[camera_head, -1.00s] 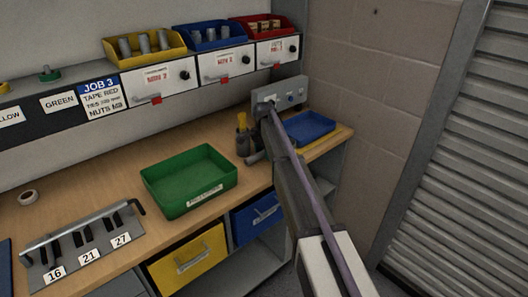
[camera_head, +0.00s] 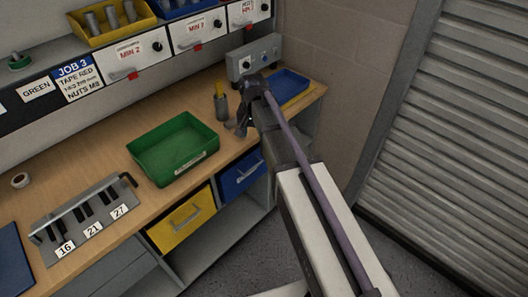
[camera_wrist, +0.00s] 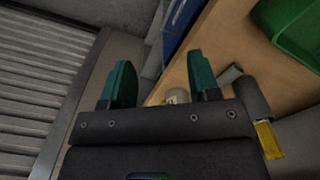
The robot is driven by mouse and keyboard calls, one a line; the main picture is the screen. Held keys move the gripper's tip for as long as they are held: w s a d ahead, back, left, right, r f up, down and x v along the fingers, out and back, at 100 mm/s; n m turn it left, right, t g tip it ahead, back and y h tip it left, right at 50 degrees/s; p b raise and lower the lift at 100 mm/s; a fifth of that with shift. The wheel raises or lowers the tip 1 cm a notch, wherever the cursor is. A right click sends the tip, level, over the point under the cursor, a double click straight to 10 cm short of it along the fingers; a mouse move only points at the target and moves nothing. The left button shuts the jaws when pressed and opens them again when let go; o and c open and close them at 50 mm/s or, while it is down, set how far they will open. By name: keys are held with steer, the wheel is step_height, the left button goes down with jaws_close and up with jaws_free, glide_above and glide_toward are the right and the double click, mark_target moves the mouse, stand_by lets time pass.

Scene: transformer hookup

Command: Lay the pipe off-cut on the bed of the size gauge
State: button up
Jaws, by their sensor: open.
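In the head view my gripper mostly covers that spot.
A green tray (camera_head: 166,166) stands between my gripper and the gauge. A tape roll (camera_head: 20,180) lies far left.

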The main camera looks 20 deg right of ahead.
steer(key=s+n, duration=0.5)
steer(key=s, duration=1.3)
steer(key=shift+o, duration=0.4)
steer(key=shift+w+a, duration=0.1)
steer(key=shift+w, duration=0.05)
steer(key=w+d+n, duration=0.1)
steer(key=w+n, duration=2.3)
steer(key=w, duration=1.6)
step_height(320, 180, down, 11)
steer(key=b, duration=1.1)
steer(key=shift+a+f, duration=0.1)
steer(key=shift+f, duration=0.05)
steer(key=shift+r, duration=0.25)
jaws_close()
step_height(320, 180, up, 18)
steer(key=p, duration=1.8)
